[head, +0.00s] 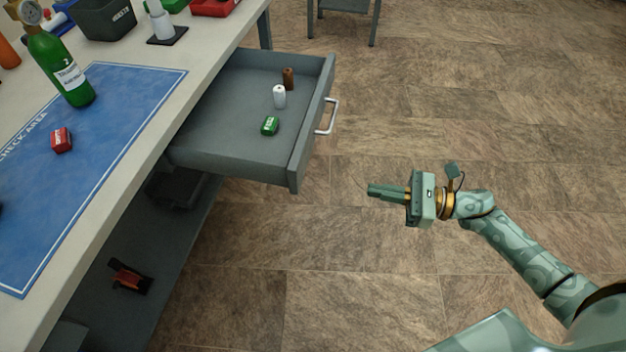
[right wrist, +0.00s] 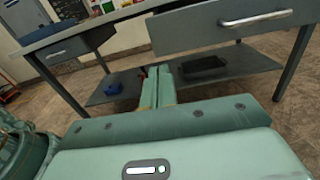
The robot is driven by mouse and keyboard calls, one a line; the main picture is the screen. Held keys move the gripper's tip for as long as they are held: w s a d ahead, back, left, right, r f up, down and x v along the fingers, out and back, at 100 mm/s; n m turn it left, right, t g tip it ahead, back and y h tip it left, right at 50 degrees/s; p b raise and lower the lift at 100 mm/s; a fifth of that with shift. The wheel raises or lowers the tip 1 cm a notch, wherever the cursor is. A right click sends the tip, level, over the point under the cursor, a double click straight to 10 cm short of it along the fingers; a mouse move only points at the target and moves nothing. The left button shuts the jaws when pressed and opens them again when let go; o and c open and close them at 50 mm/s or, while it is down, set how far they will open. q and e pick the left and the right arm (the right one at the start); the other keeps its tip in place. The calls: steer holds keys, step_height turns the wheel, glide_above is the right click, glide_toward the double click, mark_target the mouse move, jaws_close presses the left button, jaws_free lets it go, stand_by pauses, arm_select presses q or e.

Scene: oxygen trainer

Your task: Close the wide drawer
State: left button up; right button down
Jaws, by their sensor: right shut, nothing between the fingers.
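The wide drawer (head: 236,137) is pulled out from under the workbench in the head view. Its front carries a pale bar handle (head: 328,117). A brown bottle (head: 288,78), a white bottle (head: 279,96) and a green box (head: 270,126) are in it. In the right wrist view, the drawer front (right wrist: 205,27) and handle (right wrist: 256,19) show at the upper right. My right gripper (head: 370,190) is shut and empty, in front of the drawer and apart from it, to the lower right of the handle. My left gripper is not in view.
The workbench top (head: 214,42) bears a blue mat (head: 115,130), a green gas cylinder (head: 62,65) and a red box (head: 61,140). A lower shelf (head: 165,260) holds a dark tray (head: 172,188) and a red-black item (head: 129,277). The floor right of the drawer is clear.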

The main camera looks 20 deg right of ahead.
steer(key=x, duration=0.3)
steer(key=b, duration=0.1)
glide_toward(300, 177)
steer(key=x, duration=0.5)
steer(key=shift+w+a, duration=0.1)
steer(key=shift+a, duration=0.05)
steer(key=shift+w+a, duration=0.35)
steer(key=shift+a, duration=0.15)
steer(key=shift+w+a, duration=0.1)
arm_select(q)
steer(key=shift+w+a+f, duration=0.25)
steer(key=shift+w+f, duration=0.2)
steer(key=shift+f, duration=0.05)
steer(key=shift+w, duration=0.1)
